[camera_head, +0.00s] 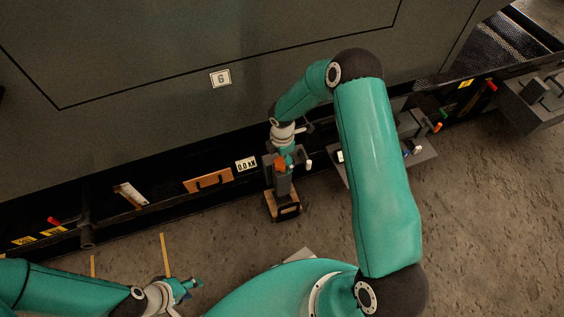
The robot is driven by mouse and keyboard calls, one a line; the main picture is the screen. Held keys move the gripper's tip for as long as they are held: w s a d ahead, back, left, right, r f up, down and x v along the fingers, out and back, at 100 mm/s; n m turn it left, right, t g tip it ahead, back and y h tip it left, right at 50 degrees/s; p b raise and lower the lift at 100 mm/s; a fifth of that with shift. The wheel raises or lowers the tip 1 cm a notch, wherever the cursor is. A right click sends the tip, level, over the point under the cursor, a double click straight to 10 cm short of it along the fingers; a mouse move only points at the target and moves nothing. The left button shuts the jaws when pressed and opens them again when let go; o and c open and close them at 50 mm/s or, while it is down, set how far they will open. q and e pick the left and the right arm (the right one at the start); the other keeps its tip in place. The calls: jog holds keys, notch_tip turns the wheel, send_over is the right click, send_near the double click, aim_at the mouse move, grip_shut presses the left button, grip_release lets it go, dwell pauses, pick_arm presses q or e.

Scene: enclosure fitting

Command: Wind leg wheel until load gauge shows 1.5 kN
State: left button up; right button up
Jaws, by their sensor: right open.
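My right gripper (285,161) is at the top of this leg, over an orange part, and is open. A small pale knob (308,163) shows just right of it. The wheel itself is largely hidden by my gripper, and I cannot tell whether the fingers touch it. My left gripper (190,287) is low at the left, away from the leg; its finger gap is unclear.
A large grey enclosure (150,60) with a plate marked 6 (220,78) fills the back. An orange-brown panel (208,180) with a dark handle is on the rail. Grey blocks (545,95) stand at the right. Concrete floor (225,230) is open in front.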

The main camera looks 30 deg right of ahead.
jog(key=shift+f, duration=0.65)
jog(key=c, duration=1.2)
jog(key=shift+o, duration=0.2)
jog(key=shift+m+b, duration=0.45)
jog(key=shift+m, duration=0.05)
jog(key=o, duration=1.2)
jog(key=shift+c, duration=0.2)
jog(key=shift+r, duration=0.2)
